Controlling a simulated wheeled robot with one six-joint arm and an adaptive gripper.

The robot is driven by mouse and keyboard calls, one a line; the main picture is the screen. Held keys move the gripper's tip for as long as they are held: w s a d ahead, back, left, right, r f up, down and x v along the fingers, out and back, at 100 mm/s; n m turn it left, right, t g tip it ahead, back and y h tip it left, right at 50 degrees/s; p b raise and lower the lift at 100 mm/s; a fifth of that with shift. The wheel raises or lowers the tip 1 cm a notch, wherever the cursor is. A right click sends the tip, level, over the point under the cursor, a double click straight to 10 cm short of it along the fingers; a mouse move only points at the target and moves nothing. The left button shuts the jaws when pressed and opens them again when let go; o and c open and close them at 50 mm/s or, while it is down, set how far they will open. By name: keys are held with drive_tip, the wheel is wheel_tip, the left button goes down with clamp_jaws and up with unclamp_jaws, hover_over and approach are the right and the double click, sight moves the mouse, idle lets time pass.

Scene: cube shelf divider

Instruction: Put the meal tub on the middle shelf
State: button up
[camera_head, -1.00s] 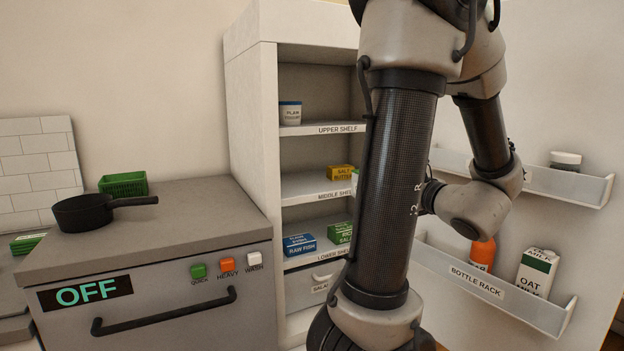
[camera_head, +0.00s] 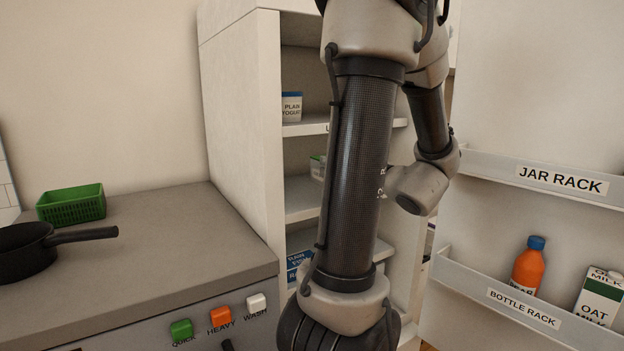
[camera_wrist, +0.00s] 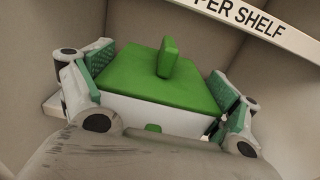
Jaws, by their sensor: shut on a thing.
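The meal tub (camera_wrist: 150,78), white with a green lid and a raised green knob, sits between the two green-padded fingers of my gripper (camera_wrist: 162,88) in the wrist view. My gripper is shut on it. In the head view a small part of the tub (camera_head: 317,167) shows left of my arm, under the upper shelf (camera_head: 300,128) and above the middle shelf (camera_head: 300,207). A gap shows between it and the middle shelf's front edge; contact farther back cannot be seen. My arm hides the gripper there.
A yogurt pot (camera_head: 292,106) stands on the upper shelf. A raw fish box (camera_head: 298,262) is on the lower shelf. The open door at right carries a jar rack (camera_head: 500,168) and a bottle rack (camera_head: 470,283). A counter with a pan (camera_head: 28,252) is at left.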

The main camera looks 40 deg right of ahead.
drive_tip(key=x, duration=1.5)
wheel_tip(320, 180, down, 7)
drive_tip(key=shift+d+r, duration=0.15)
drive_tip(key=shift+w, duration=0.1)
drive_tip(key=shift+f, duration=0.35)
drive_tip(key=o, duration=1.1)
drive_tip(key=shift+r, duration=0.1)
drive_tip(key=shift+s, duration=0.25)
drive_tip(key=v, duration=1.1)
drive_tip(key=shift+s, duration=0.25)
